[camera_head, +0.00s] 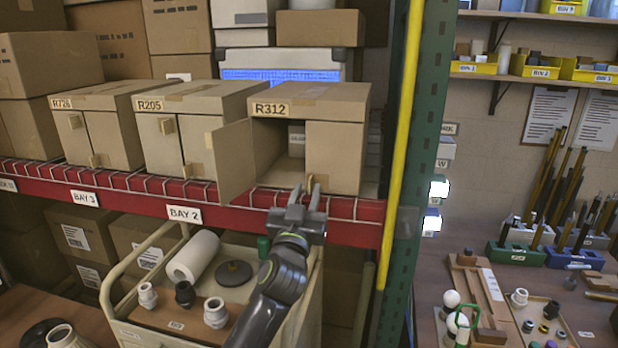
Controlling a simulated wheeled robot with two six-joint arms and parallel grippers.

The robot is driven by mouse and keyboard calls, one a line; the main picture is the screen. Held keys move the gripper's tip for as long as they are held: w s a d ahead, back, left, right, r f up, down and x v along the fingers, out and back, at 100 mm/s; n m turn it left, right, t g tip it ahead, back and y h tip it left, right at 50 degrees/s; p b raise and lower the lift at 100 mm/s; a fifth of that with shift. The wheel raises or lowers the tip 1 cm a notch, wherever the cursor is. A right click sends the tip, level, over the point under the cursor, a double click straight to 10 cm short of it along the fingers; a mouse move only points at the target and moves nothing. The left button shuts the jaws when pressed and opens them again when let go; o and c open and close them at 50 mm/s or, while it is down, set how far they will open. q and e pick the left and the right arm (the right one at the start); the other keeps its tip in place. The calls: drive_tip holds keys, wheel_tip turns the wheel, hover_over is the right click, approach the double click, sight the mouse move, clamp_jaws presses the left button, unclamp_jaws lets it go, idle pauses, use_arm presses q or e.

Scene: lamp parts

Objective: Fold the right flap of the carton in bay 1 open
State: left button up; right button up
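The carton labelled R312 (330,98) stands at the right end of the red-edged shelf. A bay 1 label does not show. Its left flap (234,160) is swung open toward me. Its right flap (335,156) is closed across the right half of the front. A small tan tab (310,183) sits at that flap's lower left edge. My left gripper (307,198) is just below and in front of this tab, its two fingers pointing up and apart, with nothing visibly held. Whether a finger touches the tab I cannot tell. My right gripper is not in view.
Closed cartons R205 (196,98) and R728 (98,97) stand to the left. A green post (425,150) with a yellow pole (397,150) rises right of the carton. A cream cart (135,262) with lamp parts is below. A workbench (440,255) is at right.

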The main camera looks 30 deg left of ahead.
sight(332, 162)
use_arm(q)
drive_tip(key=shift+p+x, duration=0.3)
drive_tip(key=shift+x, duration=1.2)
clamp_jaws()
idle(0.4)
